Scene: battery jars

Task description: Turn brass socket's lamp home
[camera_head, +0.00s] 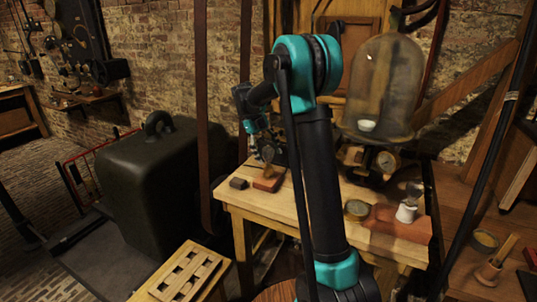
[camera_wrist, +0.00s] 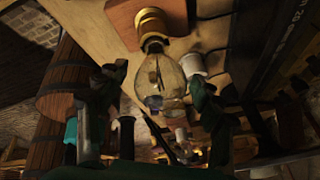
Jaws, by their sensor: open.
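The brass socket (camera_wrist: 151,21) sits on a red-brown block (camera_wrist: 122,14) at the top of the wrist view. A clear glass lamp (camera_wrist: 160,76) stands in it, its neck at the brass collar. How far it is seated I cannot tell. My gripper (camera_wrist: 155,92) is open, with one dark finger on each side of the bulb and visible gaps between. In the head view my gripper (camera_head: 264,152) is over the block (camera_head: 268,184) at the left of the wooden table; the socket is small and partly hidden there.
A second lamp stands in a white socket (camera_head: 406,213) on a reddish base at the table's right, beside a round brass tin (camera_head: 356,209). A glass bell jar (camera_head: 384,85) stands behind. A small dark block (camera_head: 239,183) lies left of the brass socket's block.

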